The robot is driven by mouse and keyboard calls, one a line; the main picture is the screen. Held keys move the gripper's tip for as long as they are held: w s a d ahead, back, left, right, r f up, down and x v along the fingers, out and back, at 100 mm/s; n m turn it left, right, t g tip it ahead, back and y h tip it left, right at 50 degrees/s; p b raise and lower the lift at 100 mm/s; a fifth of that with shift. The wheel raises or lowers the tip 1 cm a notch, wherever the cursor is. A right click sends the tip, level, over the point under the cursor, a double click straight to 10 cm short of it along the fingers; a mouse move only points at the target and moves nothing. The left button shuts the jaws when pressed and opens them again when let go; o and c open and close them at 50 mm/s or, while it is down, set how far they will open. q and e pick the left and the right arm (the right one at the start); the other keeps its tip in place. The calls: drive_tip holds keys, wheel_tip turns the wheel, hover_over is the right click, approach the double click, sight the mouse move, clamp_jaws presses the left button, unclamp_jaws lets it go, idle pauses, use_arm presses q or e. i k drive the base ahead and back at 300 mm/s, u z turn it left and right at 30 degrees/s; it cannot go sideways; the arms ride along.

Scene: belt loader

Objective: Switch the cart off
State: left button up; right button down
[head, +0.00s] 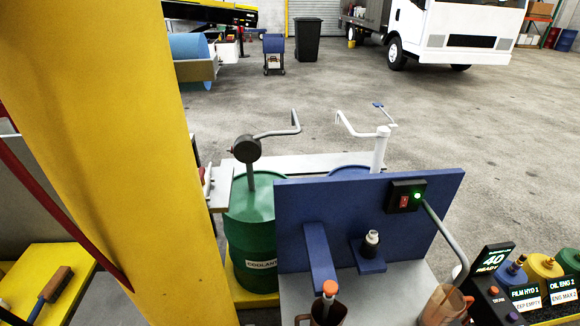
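The cart's upright blue panel (330,205) stands in the right middle of the head view. A small black switch box (393,198) is on its upper right, with a red rocker switch (403,202). The rocker is too small to tell which side is pressed. Neither of my grippers shows in the head view, so their state and their distance from the switch cannot be seen.
A large yellow post (110,120) blocks much of the left. A grey curved pipe (447,238) runs close to the switch box's right side. A green coolant drum (250,235) stands left of the panel. Labelled containers (541,270) are at lower right. Open floor lies behind.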

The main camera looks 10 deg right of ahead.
sight(404, 201)
drive_tip(key=z, duration=1.75)
